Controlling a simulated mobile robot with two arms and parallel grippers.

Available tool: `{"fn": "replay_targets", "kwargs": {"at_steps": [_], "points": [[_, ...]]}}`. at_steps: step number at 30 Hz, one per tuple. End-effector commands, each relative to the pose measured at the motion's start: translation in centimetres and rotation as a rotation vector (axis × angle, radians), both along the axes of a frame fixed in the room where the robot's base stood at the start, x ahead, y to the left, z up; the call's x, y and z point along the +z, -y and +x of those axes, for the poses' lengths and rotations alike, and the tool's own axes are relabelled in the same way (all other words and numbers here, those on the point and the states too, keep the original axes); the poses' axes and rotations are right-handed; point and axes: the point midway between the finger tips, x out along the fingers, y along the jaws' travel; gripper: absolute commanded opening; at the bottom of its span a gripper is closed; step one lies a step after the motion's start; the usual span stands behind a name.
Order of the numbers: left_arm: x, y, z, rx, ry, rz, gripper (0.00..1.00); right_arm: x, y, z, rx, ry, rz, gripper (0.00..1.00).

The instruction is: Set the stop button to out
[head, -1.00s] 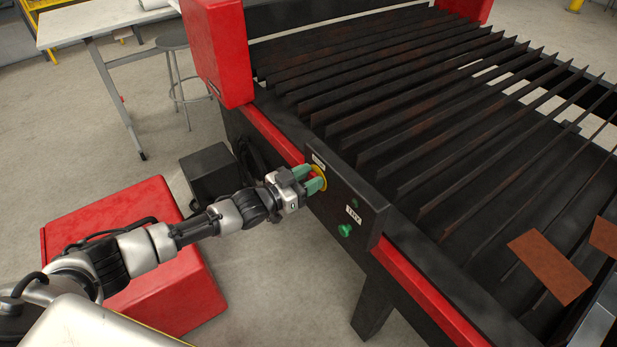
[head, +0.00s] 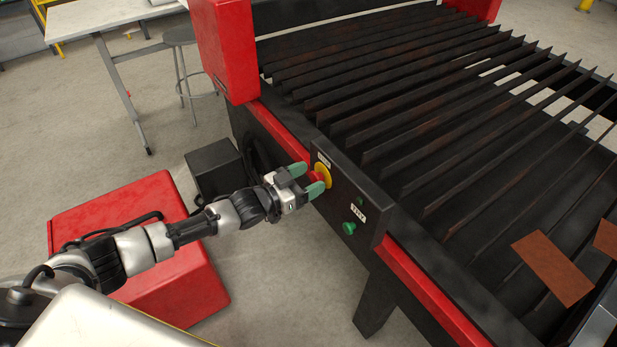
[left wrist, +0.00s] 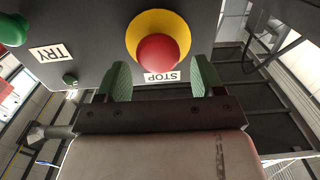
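The stop button is a red mushroom knob (head: 317,177) on a yellow round base (head: 323,171), set in the dark control panel (head: 343,190). In the left wrist view the red knob (left wrist: 158,53) sits in front of its yellow ring, beside a STOP label (left wrist: 162,77). My left gripper (head: 307,180) is open, with its green fingers apart on either side of the knob and a little back from the panel. In the left wrist view the open fingers (left wrist: 160,80) hold nothing. My right gripper is not in view.
A green button (head: 349,228) and a TRY label (head: 358,213) are lower on the panel. The machine's slatted bed (head: 430,110) lies behind it. A red box (head: 130,240) stands under my left arm. Floor is free in front of the panel.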

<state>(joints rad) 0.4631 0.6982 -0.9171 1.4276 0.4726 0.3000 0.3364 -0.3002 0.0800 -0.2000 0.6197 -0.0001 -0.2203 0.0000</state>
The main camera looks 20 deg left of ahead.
Motion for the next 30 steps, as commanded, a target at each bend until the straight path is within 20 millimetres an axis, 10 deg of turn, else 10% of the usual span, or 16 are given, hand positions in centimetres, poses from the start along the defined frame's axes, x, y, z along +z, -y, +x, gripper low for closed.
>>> {"fn": "replay_targets", "kwargs": {"at_steps": [30], "points": [[0.0,-6.7,-8.5,0.001,0.001,-0.001,0.68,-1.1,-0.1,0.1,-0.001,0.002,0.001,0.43]]}}
